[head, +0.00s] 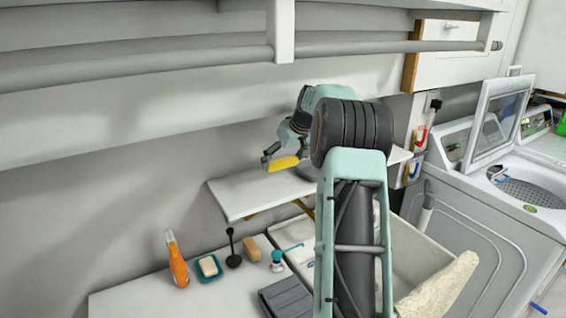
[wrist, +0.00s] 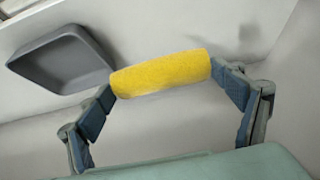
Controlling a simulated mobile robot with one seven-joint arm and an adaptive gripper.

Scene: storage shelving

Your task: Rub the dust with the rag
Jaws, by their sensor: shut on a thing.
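My gripper (head: 272,158) is shut on a rolled yellow rag (head: 284,164), which it holds above the small white shelf (head: 240,197). In the wrist view the rag (wrist: 162,73) spans between the two fingertips of my gripper (wrist: 163,77). I cannot make out the dust for sure. A faint dark smudge (wrist: 238,40) shows beyond the rag in the wrist view; I cannot tell whether it is dust or shadow.
A grey tray (wrist: 65,62) lies left of the rag in the wrist view. Below the shelf, a counter (head: 135,299) holds an orange bottle (head: 178,262), a soap dish (head: 208,268) and a brown block (head: 251,249). A long rail (head: 140,63) runs above. An open washer (head: 480,210) stands right.

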